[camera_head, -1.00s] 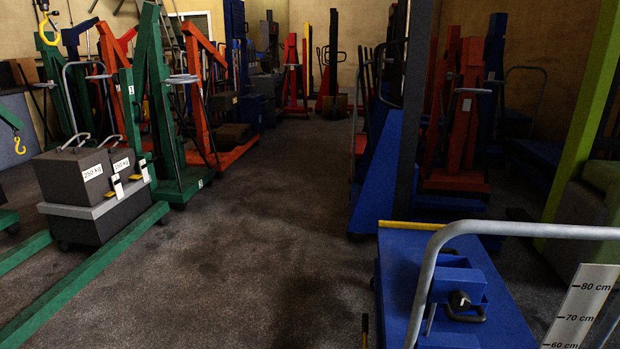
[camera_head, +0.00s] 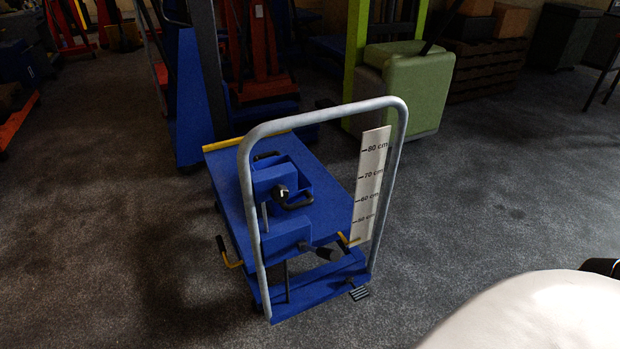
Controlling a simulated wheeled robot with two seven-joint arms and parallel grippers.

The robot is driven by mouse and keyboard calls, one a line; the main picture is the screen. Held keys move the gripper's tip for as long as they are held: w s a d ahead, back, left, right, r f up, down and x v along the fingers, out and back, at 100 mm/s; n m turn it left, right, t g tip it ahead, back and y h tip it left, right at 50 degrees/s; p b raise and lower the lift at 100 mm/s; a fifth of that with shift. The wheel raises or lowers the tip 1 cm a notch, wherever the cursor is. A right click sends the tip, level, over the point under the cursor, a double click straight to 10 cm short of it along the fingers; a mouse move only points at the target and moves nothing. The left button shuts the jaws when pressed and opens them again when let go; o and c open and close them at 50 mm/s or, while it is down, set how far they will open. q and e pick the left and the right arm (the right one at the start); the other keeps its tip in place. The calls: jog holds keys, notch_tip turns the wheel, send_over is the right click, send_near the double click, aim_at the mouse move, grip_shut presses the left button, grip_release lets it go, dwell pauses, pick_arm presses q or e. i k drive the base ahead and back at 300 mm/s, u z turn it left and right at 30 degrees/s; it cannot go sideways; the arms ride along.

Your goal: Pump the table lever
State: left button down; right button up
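The blue lift table (camera_head: 225,185) stands on the floor near the middle of the view. A grey tubular push handle (camera_head: 322,109) rises at its near end. A black foot pedal (camera_head: 359,293), probably the lever, sticks out low at the near right of its base. A black-ended part (camera_head: 325,254) and a yellow lever (camera_head: 229,254) also show on it. A blue block with a black handle (camera_head: 293,200) is on the table top. Neither of my grippers is in view.
A white height scale (camera_head: 370,185) marked in cm stands by the handle's right side. Blue and red lifting machines (camera_head: 263,60) and a green box (camera_head: 412,88) stand behind. The grey floor (camera_head: 500,200) to the right is clear. A white rounded surface fills the lower right corner.

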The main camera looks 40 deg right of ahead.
aim_at(332, 254)
jog(key=z, duration=0.65)
jog(key=k, duration=0.15)
jog(key=u, duration=1.05)
jog(key=i, duration=0.3)
jog(key=z, duration=1.85)
